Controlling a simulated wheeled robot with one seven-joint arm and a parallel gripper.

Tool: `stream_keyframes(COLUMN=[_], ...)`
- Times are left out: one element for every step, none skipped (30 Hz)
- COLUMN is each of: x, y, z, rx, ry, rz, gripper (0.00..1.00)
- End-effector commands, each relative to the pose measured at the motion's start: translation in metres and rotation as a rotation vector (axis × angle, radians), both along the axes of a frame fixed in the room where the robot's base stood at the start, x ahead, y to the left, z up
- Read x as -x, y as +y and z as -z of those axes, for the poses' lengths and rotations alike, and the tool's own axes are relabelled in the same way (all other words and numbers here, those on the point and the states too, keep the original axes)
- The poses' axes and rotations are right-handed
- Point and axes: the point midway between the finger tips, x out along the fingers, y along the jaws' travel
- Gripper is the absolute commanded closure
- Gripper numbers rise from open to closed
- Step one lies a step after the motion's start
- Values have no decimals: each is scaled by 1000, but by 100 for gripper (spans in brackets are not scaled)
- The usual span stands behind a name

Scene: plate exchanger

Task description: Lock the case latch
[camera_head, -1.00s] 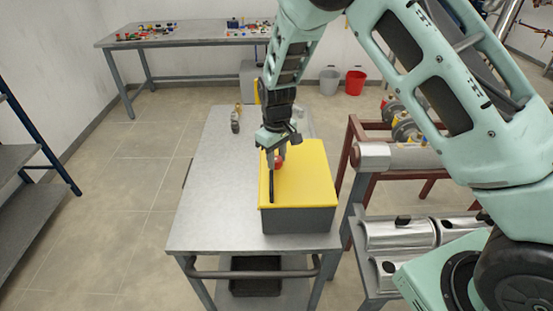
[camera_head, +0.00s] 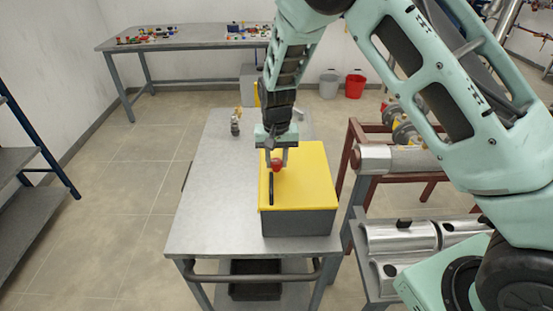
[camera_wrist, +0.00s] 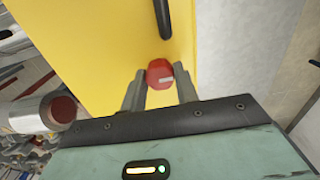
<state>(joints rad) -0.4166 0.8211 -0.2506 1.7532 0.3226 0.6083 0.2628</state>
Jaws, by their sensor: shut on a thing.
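The case (camera_head: 299,222) has a grey body and a shut yellow lid, and stands on the grey metal table. A black handle (camera_head: 271,188) runs along the lid's left part; it also shows in the wrist view (camera_wrist: 162,17). The red latch knob (camera_wrist: 159,73) sits on the yellow lid beyond the handle's far end, with a small pale mark on it. My gripper (camera_wrist: 160,82) points down over the lid, its two grey fingers shut on the red knob, one on each side. In the head view the gripper (camera_head: 277,162) partly covers the knob.
The table (camera_head: 215,210) is clear to the left of the case, with small fittings (camera_head: 235,122) at its back. A rack with metal cylinders (camera_head: 400,238) stands close on the right. Buckets (camera_head: 355,83) stand on the floor behind.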

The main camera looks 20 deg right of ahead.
Motion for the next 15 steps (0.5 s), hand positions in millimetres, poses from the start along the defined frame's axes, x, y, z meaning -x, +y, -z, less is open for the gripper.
stream_keyframes(x=[-1,-1,-1,-1,-1,-1,-1,-1,-1,-1,-1,-1,-1,-1,-1], y=[0,0,0,0,0,0,0,0,0,0,0,0,0,0,0], z=[-1,-1,-1,-1,-1,-1,-1,-1,-1,-1,-1,-1,-1,-1,-1], rx=[0,0,0,0,0,0,-1,-1,-1,-1,-1,-1,-1,-1,-1], ry=[-3,-3,-3,-3,-3,-3,-3,-3,-3,-3,-3,-3,-3,-3,-3], rz=[12,18,26,31,35,38,40,42,43,44,44,44,44,44,44], gripper=[93,93,93,93,93,93,93,93,93,93,93,93,93,93,93])
